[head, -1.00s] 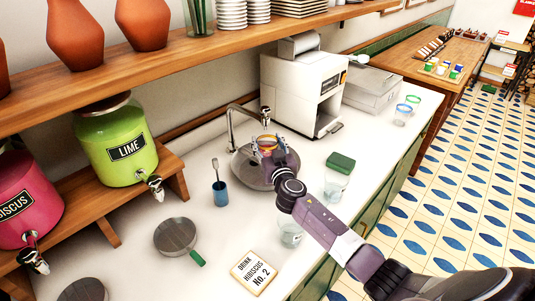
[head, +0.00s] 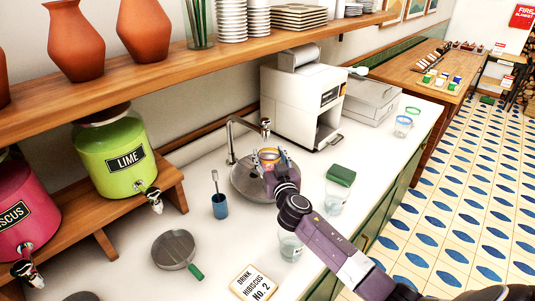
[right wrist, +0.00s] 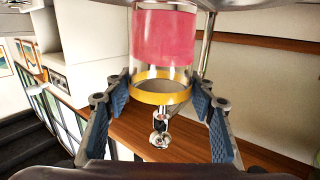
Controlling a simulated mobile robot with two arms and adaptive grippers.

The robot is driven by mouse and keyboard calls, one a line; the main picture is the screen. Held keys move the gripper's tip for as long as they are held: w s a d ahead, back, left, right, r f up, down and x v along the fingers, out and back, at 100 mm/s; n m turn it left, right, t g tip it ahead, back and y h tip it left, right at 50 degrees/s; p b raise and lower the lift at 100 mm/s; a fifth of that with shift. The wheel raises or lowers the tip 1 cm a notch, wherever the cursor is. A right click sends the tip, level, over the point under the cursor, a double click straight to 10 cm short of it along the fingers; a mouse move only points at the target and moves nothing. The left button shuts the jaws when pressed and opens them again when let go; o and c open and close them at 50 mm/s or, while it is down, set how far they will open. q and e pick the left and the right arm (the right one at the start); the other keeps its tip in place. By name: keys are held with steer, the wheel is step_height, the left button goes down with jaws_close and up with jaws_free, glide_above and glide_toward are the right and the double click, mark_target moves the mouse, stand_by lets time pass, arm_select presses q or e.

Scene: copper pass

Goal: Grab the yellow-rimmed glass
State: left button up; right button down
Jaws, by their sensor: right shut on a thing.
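The yellow-rimmed glass (head: 268,154) shows over the round sink in the head view. In the right wrist view the glass (right wrist: 162,91) is between the blue finger pads, its yellow rim toward the lower part of the picture. Pink shows within its outline, toward the end away from the rim. My right gripper (head: 270,170) is shut on this glass, with a finger on either side. In the head view its fingers partly hide the glass body. My left gripper is in neither view.
The sink (head: 238,184) has a tap (head: 230,145) close behind the glass. Clear glasses (head: 290,248) stand near my right arm, with a green block (head: 341,175) nearby. A blue cup (head: 220,206), a strainer (head: 172,249) and a sign card (head: 254,284) lie left and front.

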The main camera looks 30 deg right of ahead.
mark_target(272, 162)
steer(key=b+v, duration=0.1)
steer(key=v, duration=0.4)
steer(key=shift+s+f, duration=0.1)
steer(key=shift+f, duration=0.05)
step_height(272, 162, up, 14)
steer(key=shift+b, duration=0.4)
steer(key=shift+s, duration=0.15)
stand_by(0.4)
stand_by(0.7)
